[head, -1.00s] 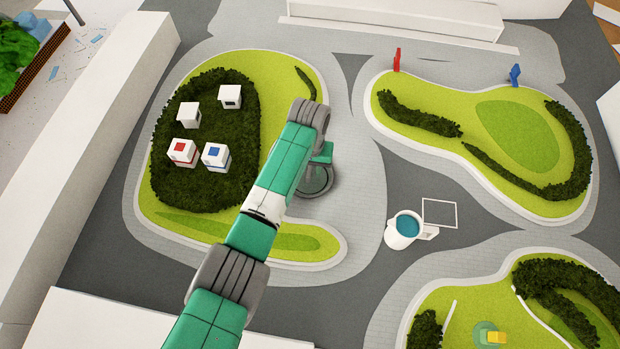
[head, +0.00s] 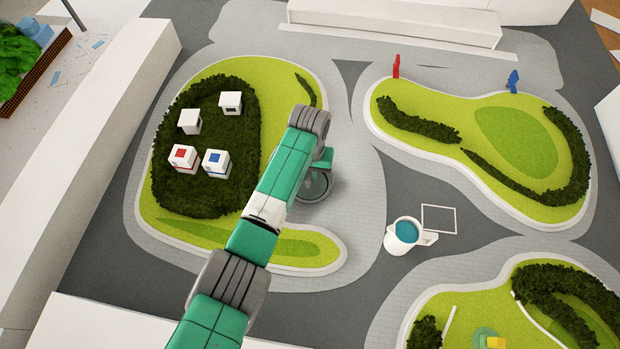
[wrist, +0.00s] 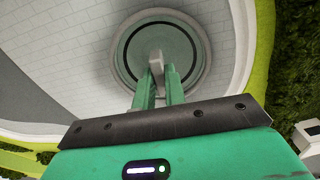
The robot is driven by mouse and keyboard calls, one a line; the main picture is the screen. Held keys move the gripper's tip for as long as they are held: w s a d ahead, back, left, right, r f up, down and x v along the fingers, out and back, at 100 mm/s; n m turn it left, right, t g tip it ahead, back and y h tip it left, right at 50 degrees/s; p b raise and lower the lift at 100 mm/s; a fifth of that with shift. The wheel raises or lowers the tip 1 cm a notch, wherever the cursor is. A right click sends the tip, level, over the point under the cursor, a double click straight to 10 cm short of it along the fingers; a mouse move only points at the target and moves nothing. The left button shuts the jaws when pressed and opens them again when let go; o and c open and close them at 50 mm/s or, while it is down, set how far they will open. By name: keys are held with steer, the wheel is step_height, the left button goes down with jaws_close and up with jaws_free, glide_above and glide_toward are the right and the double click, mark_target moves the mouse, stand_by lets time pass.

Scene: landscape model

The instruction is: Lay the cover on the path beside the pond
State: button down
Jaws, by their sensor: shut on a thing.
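The cover is a round, dull green disc (wrist: 160,58) with a dark ring near its edge and a pale upright handle (wrist: 156,62). My gripper (wrist: 158,75) is shut on that handle. A wide grey round rim (wrist: 195,75) surrounds the disc; I take it for the pond's edge. I cannot tell whether the cover rests on it or is slightly above it. In the head view my gripper (head: 318,172) points down over this round rim (head: 318,196), and my arm hides part of it. The pale paved path (head: 355,190) lies right beside it.
A white vessel with a teal surface (head: 404,233) stands to the right, next to a thin white square outline (head: 438,219) on the ground. Several small white cubes (head: 215,162) stand on the dark hedge at left. The paving between pond and vessel is clear.

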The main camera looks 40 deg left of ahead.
mark_target(310, 175)
steer(key=shift+r+p, duration=0.45)
step_height(310, 175, up, 4)
steer(key=p, duration=0.4)
steer(key=shift+f, duration=0.3)
steer(key=shift+d, duration=0.15)
